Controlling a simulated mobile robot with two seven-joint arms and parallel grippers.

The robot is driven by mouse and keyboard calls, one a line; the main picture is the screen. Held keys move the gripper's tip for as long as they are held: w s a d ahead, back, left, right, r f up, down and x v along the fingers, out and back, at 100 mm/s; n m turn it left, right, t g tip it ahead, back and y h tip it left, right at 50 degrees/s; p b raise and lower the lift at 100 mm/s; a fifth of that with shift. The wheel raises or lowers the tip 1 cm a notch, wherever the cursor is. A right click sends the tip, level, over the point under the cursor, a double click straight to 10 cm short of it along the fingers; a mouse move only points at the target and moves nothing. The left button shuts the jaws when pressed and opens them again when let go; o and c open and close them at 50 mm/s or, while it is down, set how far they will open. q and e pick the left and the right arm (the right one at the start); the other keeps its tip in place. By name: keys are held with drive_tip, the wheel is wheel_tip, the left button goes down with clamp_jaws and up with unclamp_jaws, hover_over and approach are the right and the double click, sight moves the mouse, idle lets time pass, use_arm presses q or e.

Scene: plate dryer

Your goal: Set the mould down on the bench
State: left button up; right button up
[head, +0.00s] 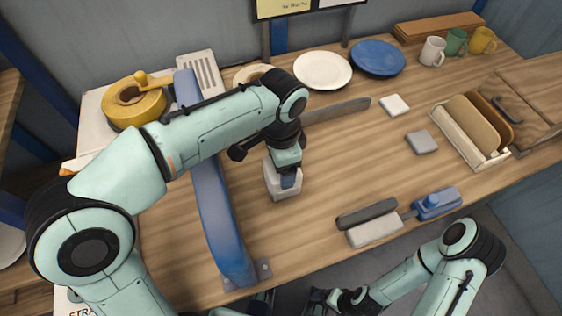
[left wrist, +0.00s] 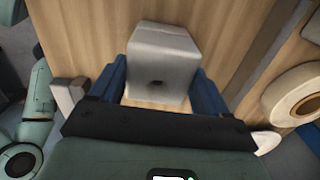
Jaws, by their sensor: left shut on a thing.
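The mould is a pale grey block (head: 281,184) at the middle left of the bench (head: 330,165). My left gripper (head: 289,178) reaches down over it from above and is shut on it. In the left wrist view the mould (left wrist: 162,60) sits between the two blue fingers of my left gripper (left wrist: 160,92), a dark hole in its near face. The mould looks upright and close to the wood; I cannot tell if it touches. My right gripper (head: 335,300) is at the bottom edge, in front of the bench and apart from everything on it; its fingers are unclear.
A blue curved rail (head: 218,215) bolted to the bench stands left of the mould. A long grey bar (head: 337,110) lies behind it. A dark block (head: 366,213), a pale block (head: 374,233) and a blue tool (head: 437,203) lie front right. The wood right of the mould is clear.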

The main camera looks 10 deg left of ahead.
use_arm(q)
drive_tip(key=o, duration=1.5)
drive_tip(key=shift+f, duration=0.1)
drive_tip(key=shift+c, duration=0.2)
wheel_tip(320, 180, up, 12)
drive_tip(key=p, duration=0.3)
